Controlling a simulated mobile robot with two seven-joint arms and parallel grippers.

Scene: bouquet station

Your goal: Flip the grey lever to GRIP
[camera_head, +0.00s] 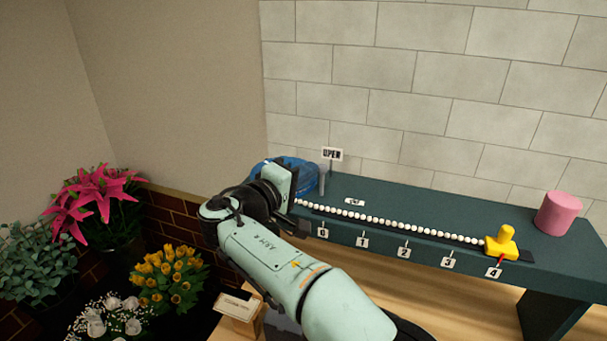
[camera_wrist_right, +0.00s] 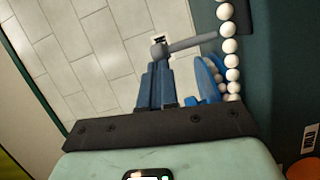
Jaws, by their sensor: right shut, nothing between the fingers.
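The grey lever (camera_head: 322,182) stands upright at the left end of the dark teal bench, next to a small sign reading OPEN (camera_head: 332,154). In the right wrist view the lever (camera_wrist_right: 192,45) is a grey rod with a thicker end, just past my fingertips; I cannot tell whether they touch it. My right gripper (camera_wrist_right: 156,70) is shut and empty. In the head view its wrist is left of the lever and the fingers are mostly hidden. My left gripper is not in view.
A blue round clamp-like part (camera_head: 300,170) sits behind my right wrist. A string of white beads (camera_head: 390,222) runs along the bench (camera_head: 420,205) to a yellow slider (camera_head: 502,243). A pink cylinder (camera_head: 557,213) stands at right. Flowers (camera_head: 95,205) fill the left.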

